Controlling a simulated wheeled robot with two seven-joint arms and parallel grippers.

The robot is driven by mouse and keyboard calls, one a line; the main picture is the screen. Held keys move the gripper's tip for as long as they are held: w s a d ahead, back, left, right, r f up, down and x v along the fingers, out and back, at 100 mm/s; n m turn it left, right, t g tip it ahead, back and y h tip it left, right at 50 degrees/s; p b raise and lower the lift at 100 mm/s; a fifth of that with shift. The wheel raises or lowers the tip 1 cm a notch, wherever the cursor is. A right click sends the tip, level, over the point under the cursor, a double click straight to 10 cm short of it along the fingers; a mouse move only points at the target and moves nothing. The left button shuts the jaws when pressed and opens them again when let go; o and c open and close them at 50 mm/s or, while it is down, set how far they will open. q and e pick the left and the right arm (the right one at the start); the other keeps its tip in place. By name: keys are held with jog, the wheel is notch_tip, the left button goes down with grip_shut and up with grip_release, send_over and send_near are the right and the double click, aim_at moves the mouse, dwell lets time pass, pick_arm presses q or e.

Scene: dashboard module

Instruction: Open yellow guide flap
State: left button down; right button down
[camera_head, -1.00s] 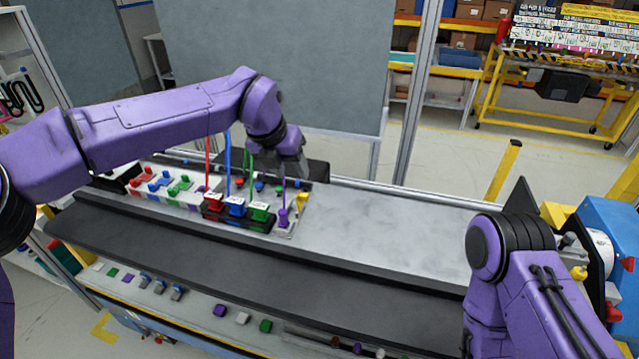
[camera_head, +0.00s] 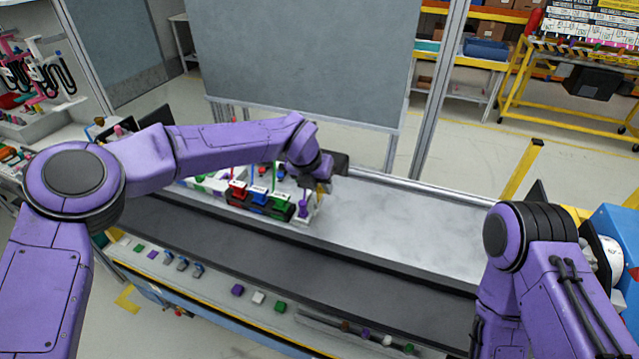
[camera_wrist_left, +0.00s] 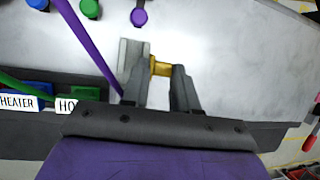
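The yellow guide flap (camera_wrist_left: 160,66) shows in the left wrist view as a short yellow piece spanning the gap between the fingertips of my left gripper (camera_wrist_left: 160,70). I cannot tell whether both fingers press on it. A grey upright part (camera_wrist_left: 131,54) stands beside the left finger. In the head view my left gripper (camera_head: 321,184) is at the right end of the dashboard module (camera_head: 302,220), with a bit of yellow showing at its tip. The arm hides part of the module. My right arm stands at the lower right; its gripper is not in view.
A purple plug (camera_head: 303,208) on a purple cable stands close to my left gripper. Red, blue and green plugs stand left of it. The pale worktop (camera_head: 400,215) to the right is clear. A dark rail (camera_head: 330,265) runs along the front.

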pick_arm(q)
jog(key=shift+d+f+y+b, duration=0.2)
jog(key=shift+d+y+b, duration=0.1)
jog(key=shift+b, duration=0.1)
jog(key=shift+s+d+t+y+b, duration=0.2)
jog(key=shift+t+y+b, duration=0.1)
jog(key=shift+y, duration=0.1)
jog(key=shift+d+m+y, duration=0.2)
jog(key=shift+m+y, duration=0.1)
jog(key=shift+y, duration=0.1)
jog(key=c, duration=1.1)
grip_release()
jog(key=shift+o, duration=0.6)
jog(key=shift+w+d, duration=0.1)
jog(key=shift+r, duration=0.15)
